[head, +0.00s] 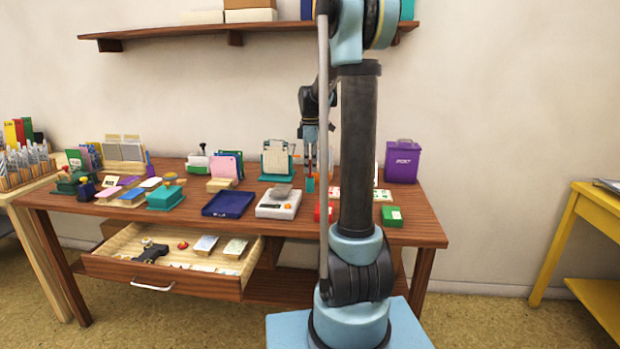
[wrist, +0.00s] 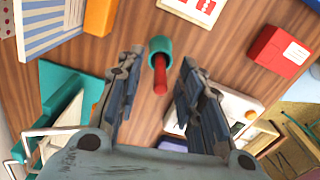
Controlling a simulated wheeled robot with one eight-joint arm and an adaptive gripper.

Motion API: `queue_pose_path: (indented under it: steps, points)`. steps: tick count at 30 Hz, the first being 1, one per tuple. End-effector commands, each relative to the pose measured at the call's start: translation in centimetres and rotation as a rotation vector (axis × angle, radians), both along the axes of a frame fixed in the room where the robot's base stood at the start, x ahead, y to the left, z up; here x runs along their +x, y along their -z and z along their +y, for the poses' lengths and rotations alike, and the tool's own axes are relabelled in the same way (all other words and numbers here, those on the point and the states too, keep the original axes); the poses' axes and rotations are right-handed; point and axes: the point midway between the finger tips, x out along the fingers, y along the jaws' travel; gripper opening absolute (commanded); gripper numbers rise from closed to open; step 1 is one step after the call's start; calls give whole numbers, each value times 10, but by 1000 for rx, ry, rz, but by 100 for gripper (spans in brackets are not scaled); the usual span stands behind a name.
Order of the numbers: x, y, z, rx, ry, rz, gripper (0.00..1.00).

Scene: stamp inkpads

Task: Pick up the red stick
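The red stick (wrist: 160,80) stands in a small teal cup (wrist: 160,47) and shows between my fingers in the wrist view. The teal cup also shows on the table in the head view (head: 309,185), where the stick is too small to make out well. My gripper (wrist: 160,62) is open, with one finger on each side of the stick and a gap to both. In the head view my gripper (head: 310,158) points down above the cup.
A purple box (head: 403,161) stands at the right back. A drawer (head: 165,275) is open at the front. Bare wood surrounds the cup.

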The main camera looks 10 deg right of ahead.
Motion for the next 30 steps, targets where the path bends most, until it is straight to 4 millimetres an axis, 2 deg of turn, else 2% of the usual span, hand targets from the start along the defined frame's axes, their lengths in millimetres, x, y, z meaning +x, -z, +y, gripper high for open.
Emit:
queue_pose_path:
  steps: [1,2,6,20,23,30]
  points:
    - [0,0,0,0,0,0,34]
    - [0,0,0,0,0,0,30]
    - [0,0,0,0,0,0,0]
    - [0,-5,0,0,0,0,0]
    - [0,-16,0,0,0,0,0]
    - [0,-57,0,0,0,0,0]
